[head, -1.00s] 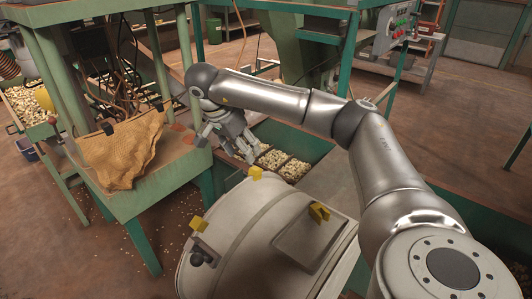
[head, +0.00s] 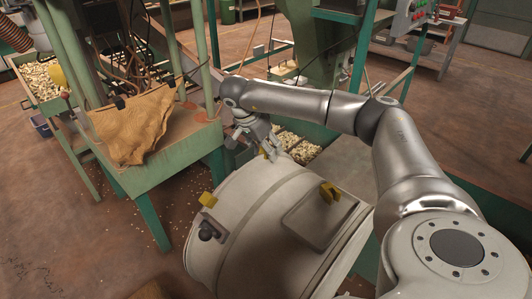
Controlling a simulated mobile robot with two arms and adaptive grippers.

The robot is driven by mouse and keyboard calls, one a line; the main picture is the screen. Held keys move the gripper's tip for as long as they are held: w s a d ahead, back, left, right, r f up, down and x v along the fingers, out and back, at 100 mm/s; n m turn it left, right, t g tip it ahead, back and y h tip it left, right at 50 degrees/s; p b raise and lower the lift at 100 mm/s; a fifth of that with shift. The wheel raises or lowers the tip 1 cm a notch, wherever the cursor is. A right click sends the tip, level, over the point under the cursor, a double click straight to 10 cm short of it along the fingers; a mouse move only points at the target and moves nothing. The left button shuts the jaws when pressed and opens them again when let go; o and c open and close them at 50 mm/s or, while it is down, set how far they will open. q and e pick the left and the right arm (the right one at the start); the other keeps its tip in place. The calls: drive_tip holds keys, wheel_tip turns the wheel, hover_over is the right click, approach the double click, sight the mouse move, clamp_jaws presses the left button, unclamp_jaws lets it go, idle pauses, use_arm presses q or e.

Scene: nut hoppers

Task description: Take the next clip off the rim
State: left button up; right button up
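A tan burlap sack (head: 138,128) hangs at the near edge of the green stand. Two dark clips grip its upper edge: a left clip (head: 119,102) and a right clip (head: 179,81). What they clamp the cloth to is partly hidden. My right gripper (head: 265,150) is at the centre, to the right of the sack and apart from both clips. It points down over the small nut bins, its fingers look apart, and I see nothing held. My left gripper is not in view.
The green stand (head: 185,138) has posts and hanging cables around the sack. A nut-filled hopper tray (head: 40,85) is at far left. Bins of nuts (head: 304,151) lie behind the pale body. Open brown floor with scattered nuts lies at lower left.

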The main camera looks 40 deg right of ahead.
drive_tip(key=c, duration=0.9)
drive_tip(key=shift+c, duration=0.2)
